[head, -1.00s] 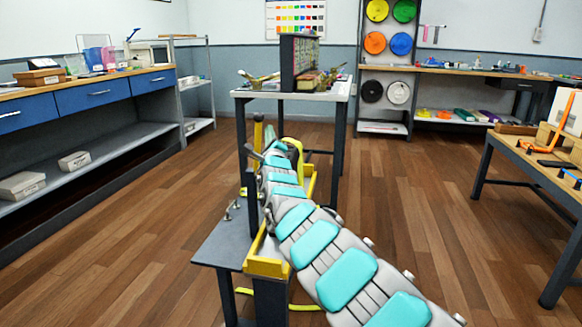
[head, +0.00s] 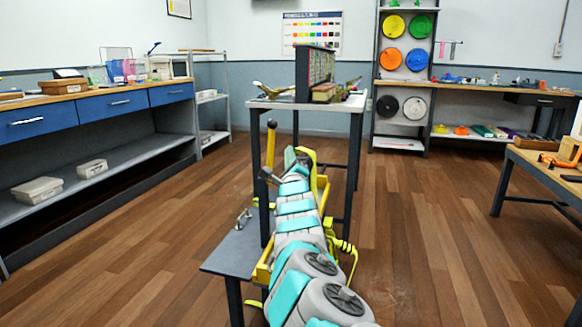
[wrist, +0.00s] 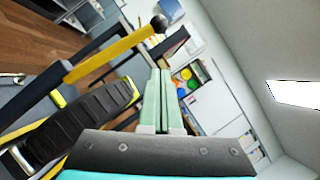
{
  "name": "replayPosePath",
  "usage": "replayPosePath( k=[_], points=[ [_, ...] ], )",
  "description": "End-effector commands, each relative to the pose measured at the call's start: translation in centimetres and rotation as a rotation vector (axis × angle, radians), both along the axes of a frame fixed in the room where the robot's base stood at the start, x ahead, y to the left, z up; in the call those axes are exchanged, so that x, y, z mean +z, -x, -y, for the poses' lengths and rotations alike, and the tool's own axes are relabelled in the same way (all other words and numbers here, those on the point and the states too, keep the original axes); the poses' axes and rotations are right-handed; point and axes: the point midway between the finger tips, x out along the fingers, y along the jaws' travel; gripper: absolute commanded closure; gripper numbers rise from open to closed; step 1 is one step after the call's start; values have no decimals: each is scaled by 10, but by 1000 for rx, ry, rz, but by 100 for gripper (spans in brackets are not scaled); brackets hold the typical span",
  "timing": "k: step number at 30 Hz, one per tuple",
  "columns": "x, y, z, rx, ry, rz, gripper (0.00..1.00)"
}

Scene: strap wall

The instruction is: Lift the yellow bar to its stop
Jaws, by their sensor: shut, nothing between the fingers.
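The yellow bar (head: 270,148) rises steeply beside the end of my arm in the head view, just left of it. In the wrist view the yellow bar (wrist: 108,54) runs slantwise at upper left and ends in a dark round knob. My gripper (wrist: 161,73) shows as two pale green fingers lying together in the wrist view, with nothing between them. The bar lies to the left of the fingers, and I see no contact.
A black ribbed pad (wrist: 85,117) with yellow edges lies left of my fingers. A grey low table (head: 232,252) with a metal handle stands left of my arm. A taller table (head: 341,105) stands behind. Open wooden floor lies on both sides.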

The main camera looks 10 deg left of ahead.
Motion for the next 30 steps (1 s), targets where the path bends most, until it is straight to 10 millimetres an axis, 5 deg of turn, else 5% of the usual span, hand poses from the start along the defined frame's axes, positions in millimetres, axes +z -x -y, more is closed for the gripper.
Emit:
replayPosePath(
  k=[12,26,30],
  points=[
    [-7,28,11,0,-1,2,100],
    [-8,30,12,1,-3,0,100],
    [5,29,23,-12,-52,6,100]
  ],
)
